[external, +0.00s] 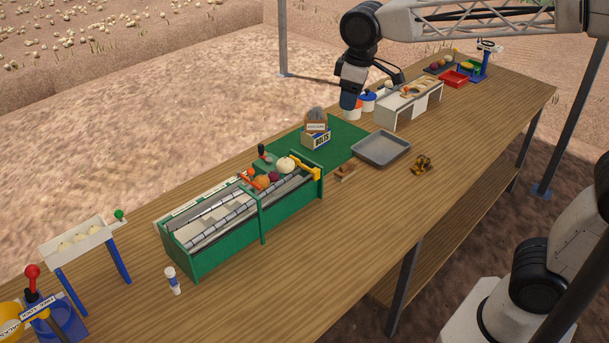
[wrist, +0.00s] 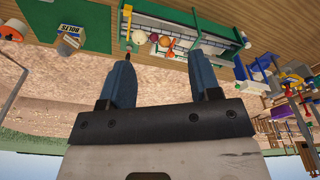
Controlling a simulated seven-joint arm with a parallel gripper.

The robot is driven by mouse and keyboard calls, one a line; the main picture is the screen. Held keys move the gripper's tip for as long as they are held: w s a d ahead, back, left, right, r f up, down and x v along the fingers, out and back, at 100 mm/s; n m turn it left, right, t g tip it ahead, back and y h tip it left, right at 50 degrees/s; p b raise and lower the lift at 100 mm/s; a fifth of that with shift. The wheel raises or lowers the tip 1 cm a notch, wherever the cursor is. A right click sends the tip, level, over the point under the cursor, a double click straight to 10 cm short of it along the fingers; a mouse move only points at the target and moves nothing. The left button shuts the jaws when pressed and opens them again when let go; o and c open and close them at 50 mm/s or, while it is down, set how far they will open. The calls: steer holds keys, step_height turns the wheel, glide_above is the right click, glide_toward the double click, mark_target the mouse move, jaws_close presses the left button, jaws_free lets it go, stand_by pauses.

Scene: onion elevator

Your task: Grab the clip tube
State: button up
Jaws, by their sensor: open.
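A small white tube with a blue band (external: 172,281), which looks like the clip tube, stands upright on the wooden table in front of the green sorting machine's left end. My gripper (external: 351,102) is raised over the far part of the table, well away from the tube, near some small pots. In the wrist view my gripper (wrist: 163,80) has its two blue fingers apart with nothing between them.
The green machine (external: 215,253) holds vegetables at its right end. A BOLTS box (external: 316,138) stands on a green mat (external: 347,138) beside a grey tray (external: 381,149). A white trough on blue legs (external: 78,240) stands left of the tube.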

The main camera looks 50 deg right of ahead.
steer(key=w+a+n, duration=0.2)
steer(key=w+a, duration=0.7)
steer(key=a, duration=0.2)
steer(key=n+g, duration=0.2)
steer(key=n, duration=0.4)
glide_above(171, 278)
steer(key=w, duration=0.1)
steer(key=f, duration=3.4)
steer(key=shift+w+d+f, duration=0.15)
steer(key=shift+w+f, duration=0.05)
steer(key=shift+f, duration=0.05)
steer(key=shift+f, duration=0.15)
steer(key=shift+f, duration=1.15)
steer(key=shift+f, duration=0.15)
steer(key=shift+s+f, duration=0.1)
steer(key=shift+f, duration=2.35)
